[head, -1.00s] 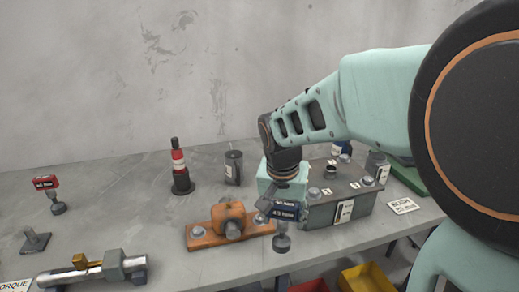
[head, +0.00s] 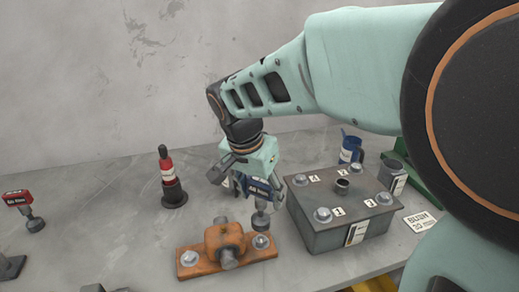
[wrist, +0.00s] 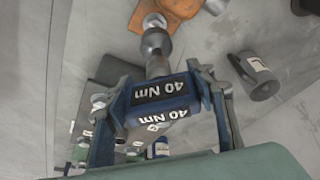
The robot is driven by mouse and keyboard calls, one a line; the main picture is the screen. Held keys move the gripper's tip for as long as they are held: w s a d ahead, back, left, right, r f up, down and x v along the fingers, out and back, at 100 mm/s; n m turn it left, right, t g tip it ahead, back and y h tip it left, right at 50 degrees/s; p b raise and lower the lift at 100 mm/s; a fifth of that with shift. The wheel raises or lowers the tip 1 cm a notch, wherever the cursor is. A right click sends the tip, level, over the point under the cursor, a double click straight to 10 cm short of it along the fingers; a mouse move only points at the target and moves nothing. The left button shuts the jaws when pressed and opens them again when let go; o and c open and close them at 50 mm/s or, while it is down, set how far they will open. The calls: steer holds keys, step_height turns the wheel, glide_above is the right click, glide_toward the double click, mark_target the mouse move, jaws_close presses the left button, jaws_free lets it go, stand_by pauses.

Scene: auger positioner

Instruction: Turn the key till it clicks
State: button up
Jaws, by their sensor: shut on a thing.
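My gripper (head: 262,182) is shut on a blue torque key (head: 257,192), which also shows in the wrist view (wrist: 162,101) with "40 Nm" on its sides. The key hangs with its grey socket end (head: 261,220) downward. The socket is close to the right bolt (head: 261,242) of the orange bracket (head: 195,271); I cannot tell whether they touch. The bracket's left bolt (head: 189,258) is clear of the gripper. The grey box (head: 330,237) with numbered bolts stands right of the key.
A red key (head: 17,197) stands at the far left. A red-and-black bottle-like thing (head: 171,190) stands behind the bracket. A dark cylinder (wrist: 258,80) is partly hidden behind my gripper in the head view. A blue jug (head: 351,148) and grey mug (head: 393,175) stand behind the box.

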mark_target(261, 215)
steer(key=shift+w+f+b, duration=0.1)
steer(key=shift+b, duration=0.2)
steer(key=shift+f+b, duration=2.35)
steer(key=shift+f, duration=0.3)
steer(key=shift+f+b, duration=0.8)
steer(key=shift+b, duration=0.15)
steer(key=o, duration=1)
steer(key=shift+c, duration=0.2)
steer(key=c, duration=1)
steer(key=shift+o, duration=0.2)
